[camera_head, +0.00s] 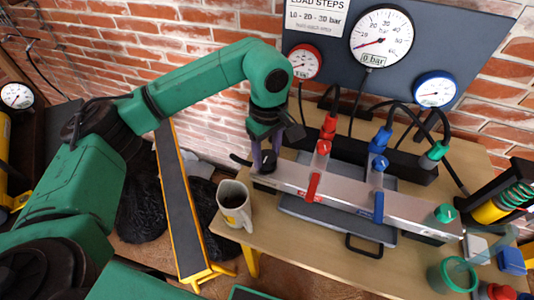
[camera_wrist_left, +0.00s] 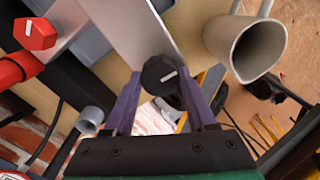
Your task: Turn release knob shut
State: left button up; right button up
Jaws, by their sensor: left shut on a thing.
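The release knob is a black round knob with a pale pointer mark, at the end of the silver manifold block (camera_head: 340,196). In the left wrist view the knob (camera_wrist_left: 160,75) sits between the two purple fingers of my left gripper (camera_wrist_left: 160,92), its mark lying nearly level across the picture. In the head view my left gripper (camera_head: 266,162) reaches down at the left end of the block, shut on the knob, which it largely hides. My right gripper is not in view.
A beige mug (camera_head: 235,206) stands just left of the block on the wooden table (camera_head: 300,248).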

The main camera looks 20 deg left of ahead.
pick_arm(q)
jog(key=shift+r, duration=0.15)
jog(key=o, duration=1.4)
jog(key=shift+c, duration=0.2)
notch_tip(320, 180, up, 8)
jog(key=shift+w+d+r+b, duration=0.1)
jog(key=shift+b, duration=0.2)
notch_tip(320, 180, up, 6)
jog(key=p, duration=0.2)
send_over(268, 155)
jog(key=shift+r, duration=0.15)
